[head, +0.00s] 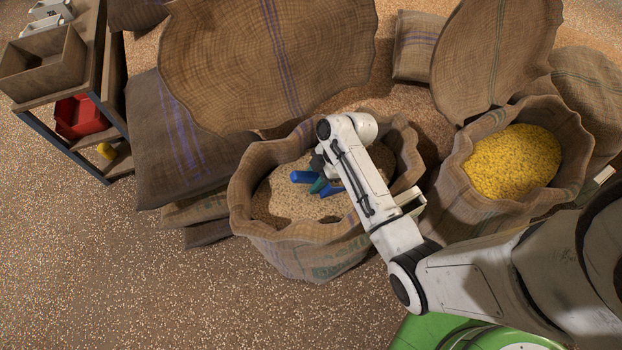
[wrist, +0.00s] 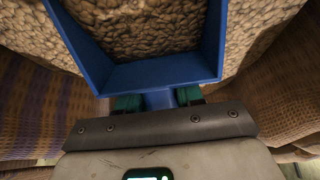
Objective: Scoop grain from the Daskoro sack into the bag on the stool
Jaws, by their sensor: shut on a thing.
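A wide burlap sack (head: 300,250) stands open in the middle of the head view, full of pale tan grain (head: 278,196). Green print on its front is too small to read, so I cannot tell its name. My gripper (head: 318,185) is down inside the sack mouth, shut on the handle of a blue scoop (head: 302,177). In the wrist view, the green fingers hold the blue scoop (wrist: 150,74) in front of the grain. Grain shows within its walls, but I cannot tell how much lies in it. I cannot make out a bag on a stool.
A second open sack (head: 455,195) with yellow grain (head: 515,162) stands at the right. Stacked full sacks (head: 185,145) lie to the left. A shelf (head: 65,95) with a wooden box and red bin (head: 80,116) is at the far left. The speckled floor (head: 110,260) at lower left is clear.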

